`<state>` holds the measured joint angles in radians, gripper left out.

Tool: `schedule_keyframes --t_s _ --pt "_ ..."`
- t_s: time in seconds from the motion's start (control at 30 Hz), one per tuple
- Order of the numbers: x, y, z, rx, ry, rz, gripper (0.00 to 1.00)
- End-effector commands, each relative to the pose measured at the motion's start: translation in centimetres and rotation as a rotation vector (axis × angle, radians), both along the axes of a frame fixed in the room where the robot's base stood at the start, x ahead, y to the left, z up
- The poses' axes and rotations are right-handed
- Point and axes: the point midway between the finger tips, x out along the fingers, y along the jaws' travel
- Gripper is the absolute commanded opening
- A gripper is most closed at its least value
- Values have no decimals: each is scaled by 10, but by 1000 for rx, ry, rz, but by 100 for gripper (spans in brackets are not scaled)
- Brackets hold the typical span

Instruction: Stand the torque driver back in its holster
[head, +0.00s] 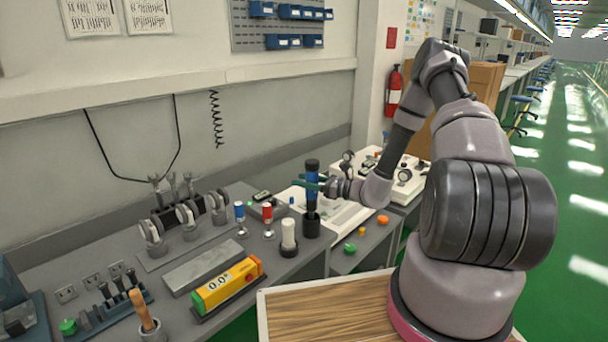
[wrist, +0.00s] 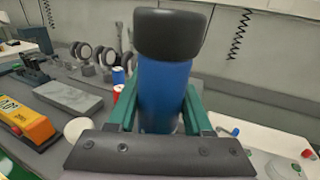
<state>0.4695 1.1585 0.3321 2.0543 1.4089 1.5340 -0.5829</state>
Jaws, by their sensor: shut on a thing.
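The torque driver (head: 312,181) has a blue body and a black cap, and it stands upright in the head view. In the wrist view the driver (wrist: 166,90) fills the middle, between the green fingers. My gripper (head: 313,184) is shut on its blue body. The dark cylindrical holster (head: 311,228) stands on the grey bench directly below the driver. The driver's lower end meets the holster's mouth in the head view; I cannot tell how deep it sits. The holster is hidden in the wrist view.
A white-topped cylinder (head: 289,236) stands close to the left of the holster, with red (head: 268,218) and blue (head: 240,216) capped pieces beyond it. A yellow level-like tool (head: 228,286) lies nearer. A white panel (head: 340,215) with knobs is to the right.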

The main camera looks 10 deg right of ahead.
Motion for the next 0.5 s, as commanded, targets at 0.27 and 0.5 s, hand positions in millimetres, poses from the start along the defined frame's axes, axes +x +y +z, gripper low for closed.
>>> schedule_keyframes --t_s 0.27,0.5 --pt "0 0 -28 1 0 -1 0" --pt "0 0 -48 2 0 0 0"
